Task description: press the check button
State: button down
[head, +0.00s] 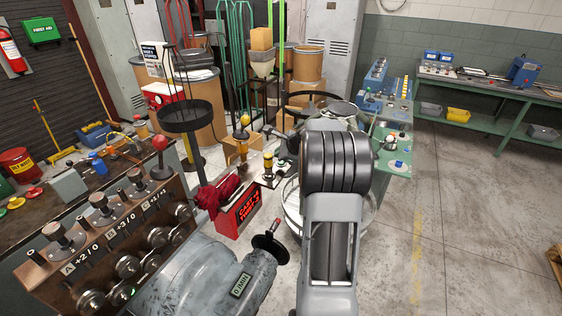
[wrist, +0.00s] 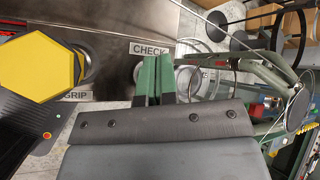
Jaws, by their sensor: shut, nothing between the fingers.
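In the wrist view, the CHECK label (wrist: 149,48) sits on a dark metal panel (wrist: 115,30). A silver round edge (wrist: 139,71), seemingly the check button, shows just below the label. The fingers hide most of it. My gripper (wrist: 157,78) is shut and empty, its two green fingers side by side over that spot. I cannot tell whether the fingertips touch the button. In the head view my arm hides the gripper's fingers, and I cannot make out the check button.
Another pale round part (wrist: 187,82) is close on the right. In the head view, a lettered control box (head: 120,238) stands at the left.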

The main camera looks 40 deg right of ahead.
aim_at(281, 163)
jog(key=shift+r, duration=0.1)
notch_tip(281, 163, up, 5)
jog(key=p, duration=0.4)
dwell(1.1)
